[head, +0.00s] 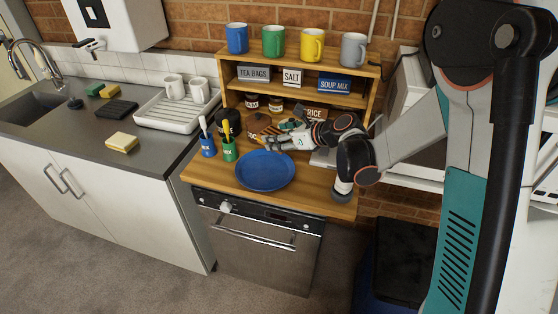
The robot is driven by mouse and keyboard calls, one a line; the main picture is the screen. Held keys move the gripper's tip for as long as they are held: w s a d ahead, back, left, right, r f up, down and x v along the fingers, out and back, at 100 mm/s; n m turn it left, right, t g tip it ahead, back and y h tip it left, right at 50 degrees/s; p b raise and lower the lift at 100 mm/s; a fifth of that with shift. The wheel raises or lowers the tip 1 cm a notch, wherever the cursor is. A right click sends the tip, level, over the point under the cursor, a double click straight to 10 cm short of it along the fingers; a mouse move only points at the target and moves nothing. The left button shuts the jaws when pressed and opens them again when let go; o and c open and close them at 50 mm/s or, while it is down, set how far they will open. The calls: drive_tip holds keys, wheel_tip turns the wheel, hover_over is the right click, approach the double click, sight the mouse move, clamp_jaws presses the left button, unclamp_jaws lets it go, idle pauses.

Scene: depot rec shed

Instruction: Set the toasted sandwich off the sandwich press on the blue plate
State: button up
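The blue plate (265,172) lies on the wooden counter near its front edge, and nothing shows on it. My gripper (270,141) is just behind the plate, low over the counter, pointing left. It is too small and cluttered here to tell whether the fingers are open or shut, or hold anything. A flat grey edge (322,158) shows beneath my wrist to the right of the plate; it may be part of the sandwich press, mostly hidden by my arm. I cannot make out the toasted sandwich.
Blue (208,146) and green (229,150) utensil cups stand left of the plate. Dark canisters (228,123) and a brown item (260,122) stand behind. A wooden shelf (300,97) with labels and mugs rises at the back. A white dish rack (178,112) is further left.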

drive_tip(key=shift+f+b, duration=1.1)
drive_tip(key=shift+f, duration=2.7)
drive_tip(key=shift+f+b, duration=0.35)
drive_tip(key=shift+b, duration=0.05)
drive_tip(key=shift+f, duration=0.15)
drive_tip(key=o, duration=0.8)
